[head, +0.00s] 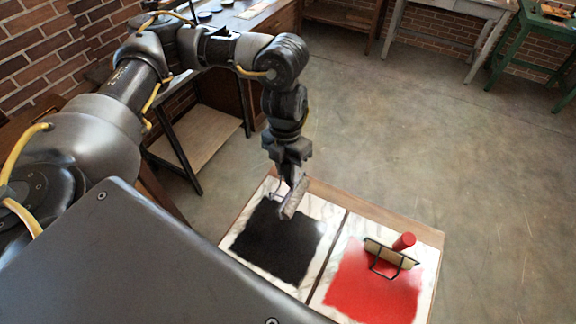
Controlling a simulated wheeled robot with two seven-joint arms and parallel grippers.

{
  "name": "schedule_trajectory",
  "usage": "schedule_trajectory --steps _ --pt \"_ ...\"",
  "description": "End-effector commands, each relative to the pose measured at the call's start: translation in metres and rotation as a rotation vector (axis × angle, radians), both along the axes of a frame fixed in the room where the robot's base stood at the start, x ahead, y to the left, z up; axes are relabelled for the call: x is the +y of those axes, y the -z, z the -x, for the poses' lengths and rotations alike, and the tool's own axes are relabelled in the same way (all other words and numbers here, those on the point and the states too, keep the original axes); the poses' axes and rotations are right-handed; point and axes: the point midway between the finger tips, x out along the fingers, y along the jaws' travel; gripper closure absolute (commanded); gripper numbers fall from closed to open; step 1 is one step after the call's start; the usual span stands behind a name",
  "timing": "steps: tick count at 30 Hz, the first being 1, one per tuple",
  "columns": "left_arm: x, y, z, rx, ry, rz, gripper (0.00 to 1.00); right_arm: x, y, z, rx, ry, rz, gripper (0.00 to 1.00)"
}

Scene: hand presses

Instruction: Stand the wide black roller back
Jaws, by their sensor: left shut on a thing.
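The wide black roller (292,202) hangs below my left gripper (290,178) over the far edge of the black ink patch (277,243). Its barrel looks greyish and tilted, and part of its thin wire frame shows on its left. My left gripper points down and is shut on the roller; the fingers largely hide its handle. I cannot tell whether the barrel touches the slab. My right gripper is not in view.
A red-handled roller (388,253) with a pale barrel rests at the red ink patch (372,287) on the right. A wooden rim (375,213) edges the slabs. A bench with a low shelf (199,137) stands behind my left arm. Open floor lies to the right.

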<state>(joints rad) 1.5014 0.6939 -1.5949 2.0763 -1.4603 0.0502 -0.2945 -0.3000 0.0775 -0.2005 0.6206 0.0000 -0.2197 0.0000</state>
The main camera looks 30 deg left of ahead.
Motion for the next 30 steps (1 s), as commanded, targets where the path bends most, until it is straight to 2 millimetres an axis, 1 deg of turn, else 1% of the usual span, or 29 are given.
schedule_trajectory --steps 5,11,24,30 --pt "0.000 0.001 0.000 -0.001 -0.008 0.001 0.91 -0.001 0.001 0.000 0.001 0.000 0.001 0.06" --pt "0.000 0.009 0.000 -0.001 -0.006 0.001 0.91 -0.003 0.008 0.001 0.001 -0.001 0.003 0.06" --pt "0.000 0.046 0.000 -0.001 -0.005 0.001 0.91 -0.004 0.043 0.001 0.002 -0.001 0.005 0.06" --pt "0.000 0.055 0.000 -0.002 -0.005 0.001 0.91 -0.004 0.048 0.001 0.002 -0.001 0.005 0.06"
